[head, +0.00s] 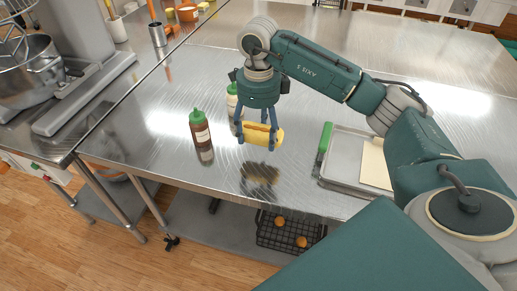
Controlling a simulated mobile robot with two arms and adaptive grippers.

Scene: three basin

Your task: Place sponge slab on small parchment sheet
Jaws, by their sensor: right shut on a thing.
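My right gripper (257,134) is shut on the yellow sponge slab (260,136) and holds it above the metal table (225,184). A dark reflection or shadow shows on the table below the slab. A pale parchment-coloured sheet (375,165) lies in a metal tray to the right of the gripper. My right arm covers the sheet's right part. The slab is apart from the sheet, to its left. My left gripper is not in view.
A sauce bottle with a green cap (201,134) stands left of the gripper, and a paler bottle (232,100) stands partly behind it. A green-handled tool (325,138) lies at the left edge of the metal tray (338,172). A mixer (28,70) stands at far left.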

